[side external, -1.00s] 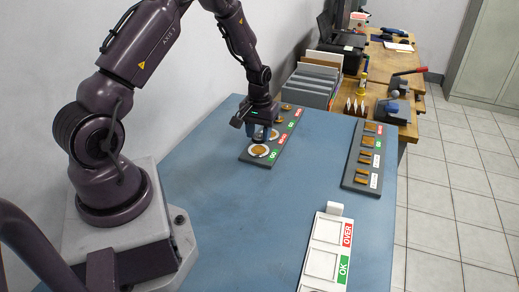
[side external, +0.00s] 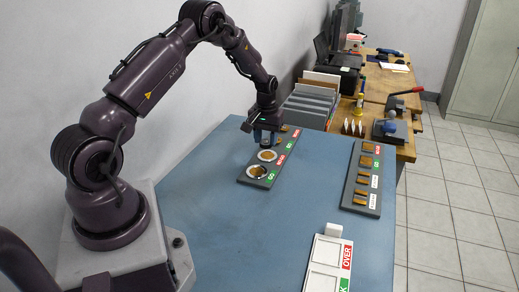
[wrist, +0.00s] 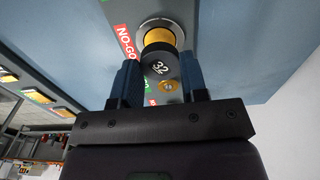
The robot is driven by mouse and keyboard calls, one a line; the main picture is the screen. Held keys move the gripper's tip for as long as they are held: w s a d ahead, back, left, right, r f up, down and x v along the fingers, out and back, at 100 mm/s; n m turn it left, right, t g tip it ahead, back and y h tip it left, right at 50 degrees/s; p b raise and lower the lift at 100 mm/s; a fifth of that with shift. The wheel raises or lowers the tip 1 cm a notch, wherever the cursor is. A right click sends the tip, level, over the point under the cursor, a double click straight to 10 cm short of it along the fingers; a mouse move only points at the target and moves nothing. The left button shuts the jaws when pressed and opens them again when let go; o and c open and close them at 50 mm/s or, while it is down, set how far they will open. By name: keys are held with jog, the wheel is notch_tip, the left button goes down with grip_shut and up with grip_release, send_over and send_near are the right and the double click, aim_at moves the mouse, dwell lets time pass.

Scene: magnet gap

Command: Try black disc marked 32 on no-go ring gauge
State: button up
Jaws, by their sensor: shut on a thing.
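The black disc marked 32 (wrist: 159,66) is between the blue fingers of my gripper (wrist: 158,84), which is shut on it. The no-go ring gauge (wrist: 155,24) is a pale ring around an orange-brown centre, beside a red NO-GO label (wrist: 127,42). In the wrist view the disc overlaps the ring's near edge; I cannot tell whether they touch. In the side view the no-go ring (side external: 267,155) lies on a dark grey board, just in front of my gripper (side external: 266,141). The disc cannot be made out there.
A similar ring (side external: 256,171) beside a green GO label is at the board's near end. A grey rack (side external: 357,192) with brown pieces stands right, a white OVER/OK tray (side external: 328,252) at the front. The blue table's middle is clear.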

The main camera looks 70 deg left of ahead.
aim_at(268, 140)
jog(key=shift+w+a+r, duration=0.4)
jog(key=shift+w+r, duration=0.2)
jog(key=shift+r, duration=0.05)
jog(key=shift+s+d, duration=0.1)
jog(key=shift+f, duration=0.15)
jog(key=shift+f, duration=2.75)
jog(key=o, duration=1)
jog(key=c, duration=0.5)
